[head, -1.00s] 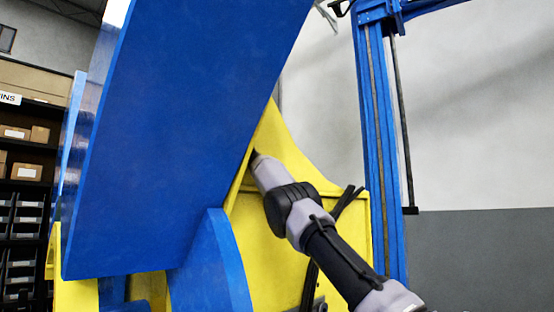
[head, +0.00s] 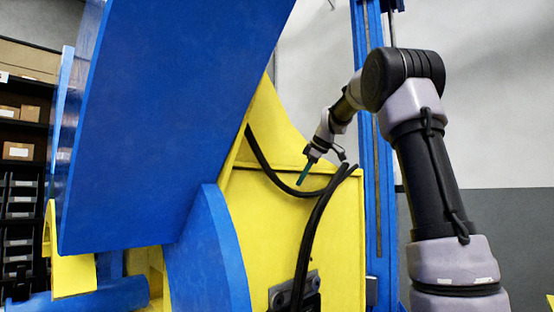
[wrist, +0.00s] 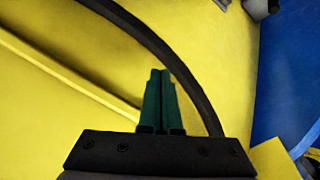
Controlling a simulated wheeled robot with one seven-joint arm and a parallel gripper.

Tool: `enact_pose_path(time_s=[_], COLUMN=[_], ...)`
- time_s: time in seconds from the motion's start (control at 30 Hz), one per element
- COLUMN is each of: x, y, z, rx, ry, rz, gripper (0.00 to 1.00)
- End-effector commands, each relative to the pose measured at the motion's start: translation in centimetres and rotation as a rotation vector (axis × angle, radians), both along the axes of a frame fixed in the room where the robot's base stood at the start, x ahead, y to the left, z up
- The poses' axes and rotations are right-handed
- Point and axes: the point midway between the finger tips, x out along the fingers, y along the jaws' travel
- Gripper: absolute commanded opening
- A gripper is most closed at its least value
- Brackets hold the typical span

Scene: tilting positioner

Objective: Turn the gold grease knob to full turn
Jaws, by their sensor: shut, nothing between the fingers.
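I cannot make out the gold grease knob in either view. My gripper (head: 302,180) points down in front of the yellow side frame (head: 275,215) of the positioner, close to a black hose. In the wrist view its green fingers (wrist: 159,76) are together with nothing between them, over yellow metal. The same hose (wrist: 170,55) arcs past the fingertips there. A small grey fitting (wrist: 262,7) shows at the top right edge of the wrist view, too cut off to identify.
The large tilted blue table plate (head: 165,120) fills the left of the head view. Black hoses (head: 316,225) run down the yellow frame to a grey bracket (head: 293,290). A blue column (head: 372,205) stands behind my arm. Shelves with boxes (head: 18,150) are at far left.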

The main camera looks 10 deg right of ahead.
Motion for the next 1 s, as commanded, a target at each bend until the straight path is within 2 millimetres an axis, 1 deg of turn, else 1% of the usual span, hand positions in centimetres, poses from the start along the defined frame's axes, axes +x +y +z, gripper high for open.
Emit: enact_pose_path(time_s=[0.03,0.1,0.17,0.23,0.27,0.33,0.4,0.53,0.6,0.67,0.77,0.87,1.0], x=[-1.0,-2.0,-2.7,-3.3,-3.3,-2.5,-1.1,1.2,1.8,2.2,2.8,3.9,6.0], y=[0.5,1.4,2.0,2.3,2.2,1.5,0.2,-2.1,-2.9,-3.1,-2.6,-1.4,0.6], z=[0.0,0.5,1.2,2.3,2.8,4.1,5.5,7.5,8.0,8.4,8.5,8.4,8.4], rx=[0.118,0.294,0.444,0.612,0.676,0.798,0.880,0.956,0.971,0.978,0.980,0.980,0.980], ry=[0.008,0.011,0.007,-0.006,-0.017,-0.065,-0.140,-0.275,-0.318,-0.337,-0.345,-0.341,-0.341], rz=[-0.022,-0.052,-0.083,-0.123,-0.135,-0.148,-0.138,-0.113,-0.107,-0.103,-0.099,-0.098,-0.098], gripper=[0.00,0.00,0.00,0.00,0.00,0.00,0.00,0.00,0.00,0.00,0.00,0.00,0.00])
